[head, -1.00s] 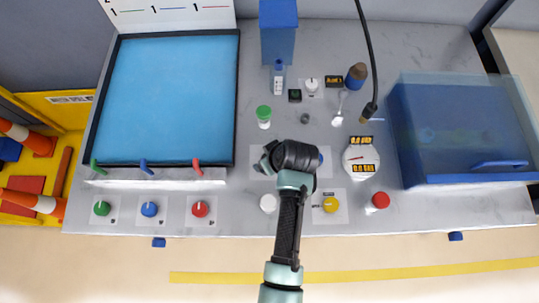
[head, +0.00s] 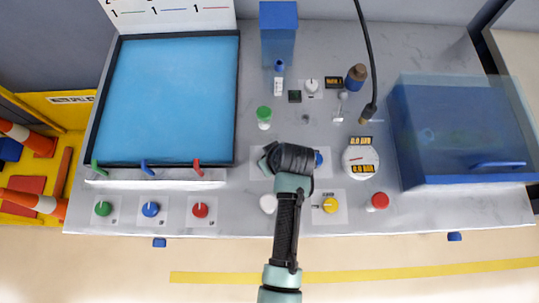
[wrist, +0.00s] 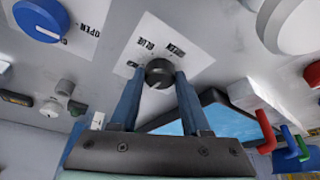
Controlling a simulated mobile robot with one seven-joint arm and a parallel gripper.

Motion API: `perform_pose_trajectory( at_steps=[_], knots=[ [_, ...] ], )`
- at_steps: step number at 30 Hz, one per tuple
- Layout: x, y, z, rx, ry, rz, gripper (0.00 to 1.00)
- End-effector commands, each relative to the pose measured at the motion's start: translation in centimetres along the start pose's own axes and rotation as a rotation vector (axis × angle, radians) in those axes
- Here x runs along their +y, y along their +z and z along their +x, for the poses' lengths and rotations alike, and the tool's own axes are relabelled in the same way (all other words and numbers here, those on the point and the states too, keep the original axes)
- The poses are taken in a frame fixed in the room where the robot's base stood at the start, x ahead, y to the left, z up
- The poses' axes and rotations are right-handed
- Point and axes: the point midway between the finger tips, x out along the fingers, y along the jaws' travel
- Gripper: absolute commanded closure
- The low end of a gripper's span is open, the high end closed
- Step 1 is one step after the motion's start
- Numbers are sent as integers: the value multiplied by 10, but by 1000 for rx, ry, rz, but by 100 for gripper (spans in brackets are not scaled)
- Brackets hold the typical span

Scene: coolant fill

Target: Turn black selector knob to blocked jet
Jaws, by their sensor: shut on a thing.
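The black selector knob (wrist: 158,73) sits on a white plate (wrist: 185,28) with small printed labels in the wrist view. I cannot tell which label the knob points to. In the head view my gripper (head: 268,160) covers the knob; part of its plate (head: 255,168) shows at the left.
A blue knob (head: 319,158) is close to the right of my wrist. A white knob (head: 268,203) and a yellow knob (head: 331,205) are nearer the front. A round gauge (head: 360,160) stands to the right, and a blue-surfaced tray (head: 236,100) to the left.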

Motion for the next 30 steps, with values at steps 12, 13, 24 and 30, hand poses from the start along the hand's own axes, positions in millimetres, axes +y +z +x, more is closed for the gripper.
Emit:
perform_pose_trajectory(
  at_steps=[12, 13, 24, 30],
  knots=[
    [-3, -1, -3, -1, 129, 308, 100],
    [-3, -2, -2, -1, 141, 334, 100],
    [-4, -3, -1, 1, 269, 641, 100],
    [-5, -3, 0, 0, 320, 768, 100]
  ],
)
